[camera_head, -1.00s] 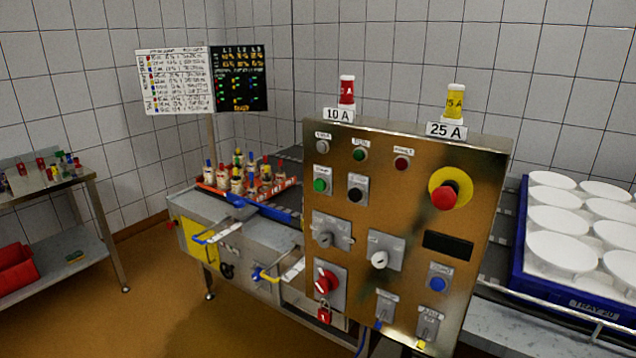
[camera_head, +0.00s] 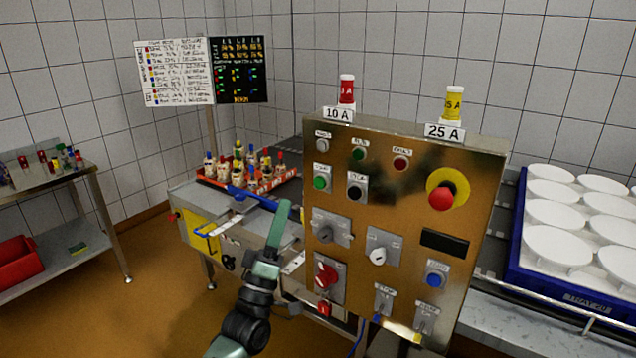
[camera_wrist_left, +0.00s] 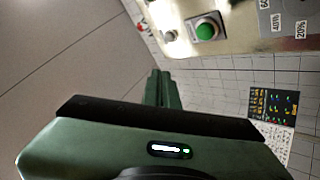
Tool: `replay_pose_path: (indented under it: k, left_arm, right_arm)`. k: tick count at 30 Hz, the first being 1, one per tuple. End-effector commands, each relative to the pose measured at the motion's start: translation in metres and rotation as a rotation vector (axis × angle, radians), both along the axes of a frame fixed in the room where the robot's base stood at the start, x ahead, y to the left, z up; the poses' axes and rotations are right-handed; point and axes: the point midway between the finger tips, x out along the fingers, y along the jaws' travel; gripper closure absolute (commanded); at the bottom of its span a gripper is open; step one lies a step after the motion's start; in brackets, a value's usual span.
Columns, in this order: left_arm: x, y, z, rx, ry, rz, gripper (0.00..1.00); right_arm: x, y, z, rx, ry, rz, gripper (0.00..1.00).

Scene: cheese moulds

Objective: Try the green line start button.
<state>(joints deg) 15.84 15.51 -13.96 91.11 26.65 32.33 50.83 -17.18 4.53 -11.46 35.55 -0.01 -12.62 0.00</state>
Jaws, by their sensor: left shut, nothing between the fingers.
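The green start button (camera_head: 320,183) is a round push button on a small grey plate, at the left of the brass-coloured control panel (camera_head: 400,200). It also shows near the top of the left wrist view (camera_wrist_left: 206,31). My left gripper (camera_head: 283,207) points up, with its fingers shut and empty, near the panel's left edge. In the head view its tips are left of and a little below the button, apart from it. The shut fingers show in the left wrist view (camera_wrist_left: 163,80). My right gripper is not in view.
A black button (camera_head: 356,187) sits right of the green one, with a green lamp (camera_head: 358,154) above. A red emergency stop (camera_head: 441,198) on yellow and a red rotary switch (camera_head: 326,274) are on the panel. A blue tray (camera_head: 516,240) of white moulds stands right.

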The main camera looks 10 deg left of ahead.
Motion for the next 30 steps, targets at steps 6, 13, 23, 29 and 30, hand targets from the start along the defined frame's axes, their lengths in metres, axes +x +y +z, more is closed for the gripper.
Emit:
replay_pose_path:
  k: [6, 13, 23, 29, 30]
  left_arm:
    - [0.0, 0.0, 0.0, 0.0, -0.001, 0.0, 1.0]
    - [0.007, -0.002, -0.001, 0.0, -0.001, 0.001, 1.0]
    - [0.047, -0.017, -0.004, 0.001, -0.002, 0.002, 1.0]
    - [0.07, -0.025, -0.004, 0.002, -0.002, 0.002, 1.0]
    - [0.073, -0.026, -0.004, 0.001, -0.002, 0.002, 1.0]
  right_arm:
    - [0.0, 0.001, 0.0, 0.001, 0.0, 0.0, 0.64]
    - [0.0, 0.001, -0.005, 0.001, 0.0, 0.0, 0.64]
    - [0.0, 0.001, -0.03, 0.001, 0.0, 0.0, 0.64]
    - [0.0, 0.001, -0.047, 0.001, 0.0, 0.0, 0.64]
    - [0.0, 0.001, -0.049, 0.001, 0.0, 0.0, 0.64]
